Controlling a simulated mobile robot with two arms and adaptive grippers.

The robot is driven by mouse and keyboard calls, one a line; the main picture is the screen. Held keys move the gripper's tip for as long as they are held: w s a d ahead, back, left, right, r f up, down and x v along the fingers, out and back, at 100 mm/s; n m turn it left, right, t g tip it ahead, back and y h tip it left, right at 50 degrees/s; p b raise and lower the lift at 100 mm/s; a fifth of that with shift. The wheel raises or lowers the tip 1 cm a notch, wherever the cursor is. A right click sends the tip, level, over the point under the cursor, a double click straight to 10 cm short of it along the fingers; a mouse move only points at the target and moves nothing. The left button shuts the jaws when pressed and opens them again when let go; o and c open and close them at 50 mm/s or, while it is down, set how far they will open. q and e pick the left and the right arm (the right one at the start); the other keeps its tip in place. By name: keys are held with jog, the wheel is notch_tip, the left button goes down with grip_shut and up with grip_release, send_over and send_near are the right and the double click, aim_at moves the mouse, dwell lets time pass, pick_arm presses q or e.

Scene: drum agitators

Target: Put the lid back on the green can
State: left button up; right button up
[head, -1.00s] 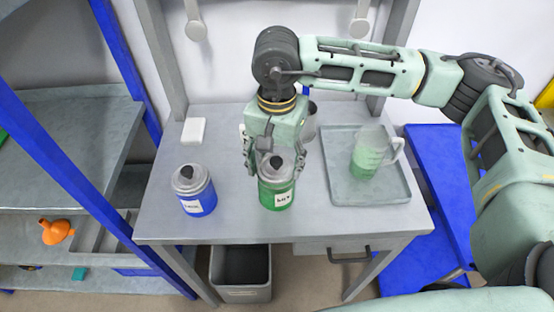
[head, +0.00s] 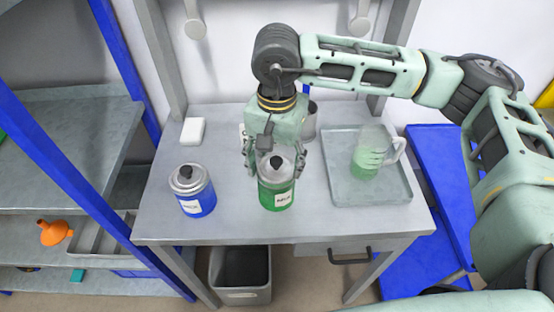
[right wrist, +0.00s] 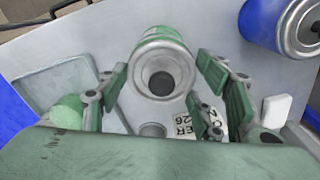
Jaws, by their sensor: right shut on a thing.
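The green can (head: 275,196) stands upright near the front middle of the table, with a white label. A grey lid-like top with a dark knob (head: 276,163) shows on it; I cannot tell whether it is fully seated. My right gripper (head: 273,158) comes down just behind and around this top. In the right wrist view, the grey top (right wrist: 160,82) lies between the two fingers (right wrist: 165,88), with the green can (right wrist: 158,36) beyond it. The right gripper is shut on the lid, though the contact is not clearly visible. My left gripper is not in view.
A blue can (head: 196,195) with a similar grey top stands to the left. A tray (head: 340,192) holding a jug of green liquid (head: 368,158) is at the right. A white block (head: 193,131) lies back left, and a grey cup (head: 310,124) stands behind my gripper.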

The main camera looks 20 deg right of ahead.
jog(key=o, duration=1.1)
jog(key=shift+o, duration=0.4)
jog(key=o, duration=0.4)
jog(key=shift+r, duration=0.1)
jog(key=shift+r+p, duration=1.3)
jog(key=shift+r, duration=2.15)
jog(key=shift+c, duration=0.6)
